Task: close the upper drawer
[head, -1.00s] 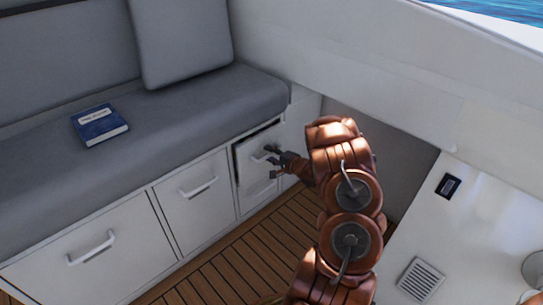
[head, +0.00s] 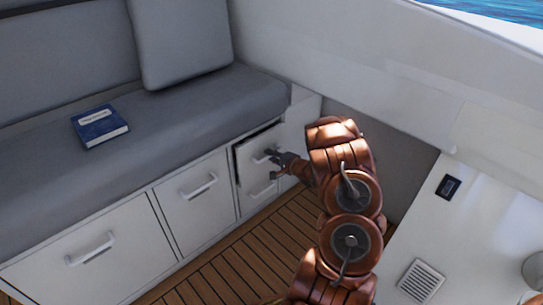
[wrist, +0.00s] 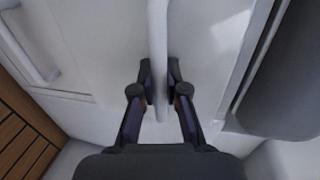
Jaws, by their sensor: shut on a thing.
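The upper drawer (head: 256,148) is a white front under the right end of the bench seat. A dark gap shows along its top and left edges, so it stands a little open. My gripper (head: 272,164) is at its front. In the wrist view my gripper (wrist: 159,92) has one finger on each side of the white upper drawer handle (wrist: 158,50) and is shut on it. The lower drawer handle (head: 262,190) shows below in the head view, and a second handle (wrist: 30,45) shows at the left of the wrist view.
White cabinet fronts with handles (head: 198,186) run left along the bench. A blue book (head: 99,125) lies on the grey seat cushion (head: 190,115). The wooden floor (head: 225,262) is clear. A white counter (head: 470,240) stands at the right.

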